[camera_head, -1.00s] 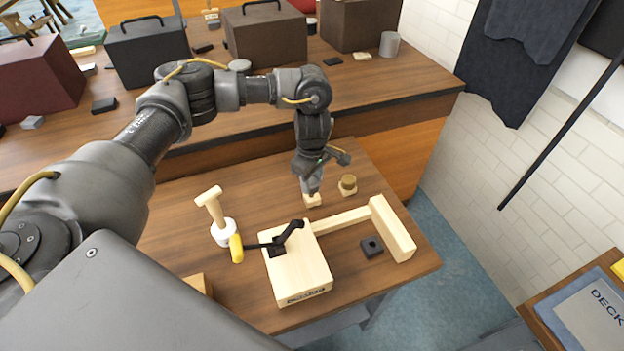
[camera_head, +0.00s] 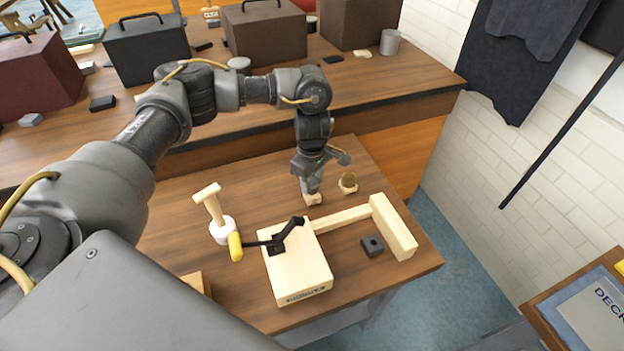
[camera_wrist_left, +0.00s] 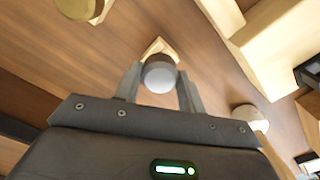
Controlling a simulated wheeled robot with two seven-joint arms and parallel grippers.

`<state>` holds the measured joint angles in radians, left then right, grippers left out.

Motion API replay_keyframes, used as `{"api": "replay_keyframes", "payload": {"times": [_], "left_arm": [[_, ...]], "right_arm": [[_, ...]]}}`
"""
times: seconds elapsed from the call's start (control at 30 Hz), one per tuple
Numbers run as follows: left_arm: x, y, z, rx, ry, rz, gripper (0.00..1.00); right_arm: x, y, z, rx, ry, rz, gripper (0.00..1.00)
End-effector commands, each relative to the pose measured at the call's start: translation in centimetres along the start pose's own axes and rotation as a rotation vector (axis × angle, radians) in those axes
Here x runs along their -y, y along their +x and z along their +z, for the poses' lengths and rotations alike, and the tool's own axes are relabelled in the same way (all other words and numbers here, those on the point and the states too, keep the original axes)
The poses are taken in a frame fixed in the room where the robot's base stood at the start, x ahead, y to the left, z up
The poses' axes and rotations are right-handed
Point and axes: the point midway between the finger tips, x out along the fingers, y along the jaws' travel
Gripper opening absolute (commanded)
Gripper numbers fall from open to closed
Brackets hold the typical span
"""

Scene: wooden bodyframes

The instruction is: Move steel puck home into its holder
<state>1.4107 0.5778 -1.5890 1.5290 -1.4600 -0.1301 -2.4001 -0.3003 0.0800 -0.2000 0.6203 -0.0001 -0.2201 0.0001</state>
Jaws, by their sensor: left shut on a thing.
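My left gripper (camera_head: 312,189) points down over a small wooden holder (camera_head: 313,199) on the work table. In the left wrist view the gripper (camera_wrist_left: 158,88) is shut on the round grey steel puck (camera_wrist_left: 160,76), which sits between its fingertips. The pale wooden holder (camera_wrist_left: 158,46) shows just beyond the puck. The puck overlaps the holder in that view, so I cannot tell whether it is seated or still above it. In the head view the fingers hide the puck. My right gripper is not in view.
A second wooden holder with a brass puck (camera_head: 348,180) stands close by on the right.

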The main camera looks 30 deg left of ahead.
Motion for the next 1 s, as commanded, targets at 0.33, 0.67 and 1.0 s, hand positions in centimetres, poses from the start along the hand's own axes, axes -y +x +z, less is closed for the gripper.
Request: {"api": "replay_keyframes", "payload": {"times": [0.33, 0.67, 1.0], "left_arm": [[0.0, 0.9, 0.0, 0.0, 0.0, 0.001, 0.12], [0.0, 1.8, 0.0, 0.0, 0.0, 0.001, 0.12], [0.0, 2.1, 0.0, 0.0, 0.0, 0.001, 0.55]], "right_arm": [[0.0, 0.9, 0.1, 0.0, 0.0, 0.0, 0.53], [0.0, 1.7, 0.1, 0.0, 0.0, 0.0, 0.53], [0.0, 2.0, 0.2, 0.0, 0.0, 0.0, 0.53]]}}
